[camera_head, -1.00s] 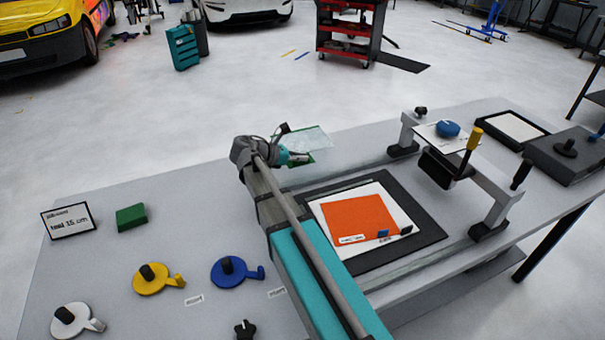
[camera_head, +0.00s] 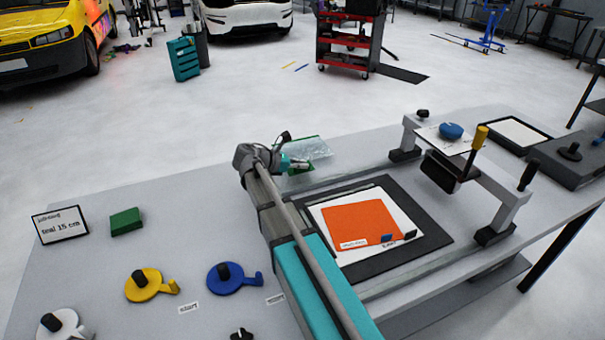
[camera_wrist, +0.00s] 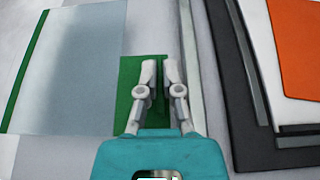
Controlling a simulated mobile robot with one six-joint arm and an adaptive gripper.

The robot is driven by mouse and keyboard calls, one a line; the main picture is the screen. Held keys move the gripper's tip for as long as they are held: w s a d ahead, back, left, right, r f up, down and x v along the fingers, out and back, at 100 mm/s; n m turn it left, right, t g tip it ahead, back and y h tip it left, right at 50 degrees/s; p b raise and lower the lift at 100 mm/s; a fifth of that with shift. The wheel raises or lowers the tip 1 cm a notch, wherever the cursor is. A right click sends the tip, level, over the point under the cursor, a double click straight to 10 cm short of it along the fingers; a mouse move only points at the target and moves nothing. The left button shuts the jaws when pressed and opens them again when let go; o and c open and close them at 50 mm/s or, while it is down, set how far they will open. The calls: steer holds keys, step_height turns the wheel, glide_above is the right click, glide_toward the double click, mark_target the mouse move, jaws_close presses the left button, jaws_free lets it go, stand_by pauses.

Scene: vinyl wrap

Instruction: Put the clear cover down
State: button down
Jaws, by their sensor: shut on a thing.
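The clear cover (camera_head: 310,148) is a see-through sheet with green edging, at the far side of the table, just beyond my arm. In the wrist view its clear sheet (camera_wrist: 75,70) lies to the left, with a green tab (camera_wrist: 140,80) at the fingers. My gripper (camera_wrist: 160,68) is shut on that tab, its two fingers close together. In the head view my gripper (camera_head: 296,165) is at the near edge of the cover. The cover looks roughly level and close to the table; I cannot tell if it touches.
Right of my gripper is a dark frame (camera_head: 432,240) holding a white sheet with an orange square (camera_head: 358,222). A grey bridge (camera_head: 505,205) with a blue knob spans the rails further right. Yellow (camera_head: 150,285) and blue (camera_head: 228,278) discs and a green block (camera_head: 126,221) stand left.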

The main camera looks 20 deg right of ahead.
mark_target(297, 172)
steer(key=shift+w+d+f+b, duration=0.15)
steer(key=shift+w+f+b, duration=0.15)
steer(key=shift+f+b, duration=1.45)
steer(key=shift+f, duration=0.15)
steer(key=shift+f, duration=0.1)
steer(key=c, duration=0.8)
jaws_free()
steer(key=shift+a+r+p, duration=0.35)
steer(key=shift+a+r, duration=0.05)
steer(key=shift+a, duration=0.1)
steer(key=p+v, duration=0.4)
steer(key=v, duration=0.7)
